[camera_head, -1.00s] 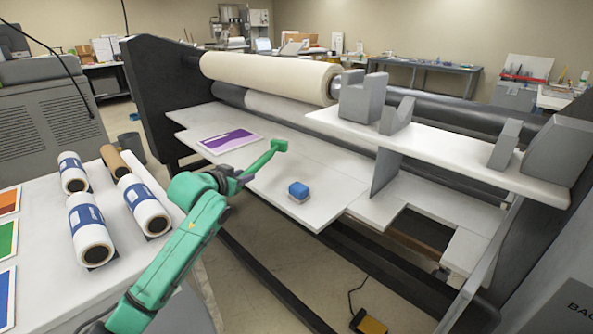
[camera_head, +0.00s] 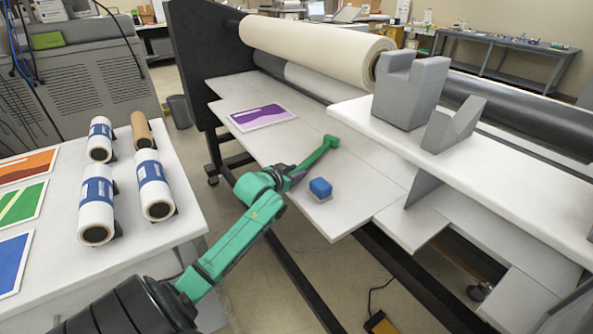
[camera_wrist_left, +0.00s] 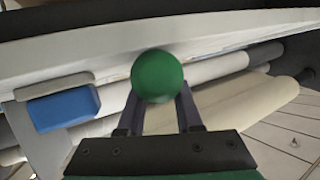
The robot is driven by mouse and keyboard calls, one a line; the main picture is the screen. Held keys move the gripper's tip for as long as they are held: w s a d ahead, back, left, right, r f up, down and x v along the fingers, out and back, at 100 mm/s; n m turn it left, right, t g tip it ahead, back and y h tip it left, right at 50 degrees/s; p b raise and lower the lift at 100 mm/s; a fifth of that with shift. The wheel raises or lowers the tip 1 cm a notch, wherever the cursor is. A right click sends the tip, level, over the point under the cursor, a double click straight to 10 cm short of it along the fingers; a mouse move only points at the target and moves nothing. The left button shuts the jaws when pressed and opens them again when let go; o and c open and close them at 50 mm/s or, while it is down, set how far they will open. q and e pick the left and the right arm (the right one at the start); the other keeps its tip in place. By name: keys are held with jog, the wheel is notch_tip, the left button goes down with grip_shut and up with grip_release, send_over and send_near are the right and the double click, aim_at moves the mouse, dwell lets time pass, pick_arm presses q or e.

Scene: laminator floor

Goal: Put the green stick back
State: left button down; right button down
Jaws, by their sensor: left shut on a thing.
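My left gripper (camera_head: 299,174) is shut on the green stick (camera_head: 318,156). It holds the stick over the white laminator table, with the stick's wider end pointing up and right. In the left wrist view, the stick's round green end (camera_wrist_left: 157,75) shows between the dark fingers, and the rest of it is hidden. A blue block with a pale base (camera_head: 320,188) rests on the table, just below the stick in the head view. The stick appears apart from it. My right gripper is not in view.
A purple sheet (camera_head: 262,117) lies on the laminator table (camera_head: 365,190). A grey cradle (camera_head: 408,90) and a smaller notched one (camera_head: 452,126) stand on the white shelf at right. A side table (camera_head: 185,215) at left holds several rolls and coloured sheets.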

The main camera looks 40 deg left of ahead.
pick_arm(q)
jog(key=shift+s, duration=0.15)
jog(key=c, duration=0.6)
grip_release()
jog(key=shift+f, duration=0.1)
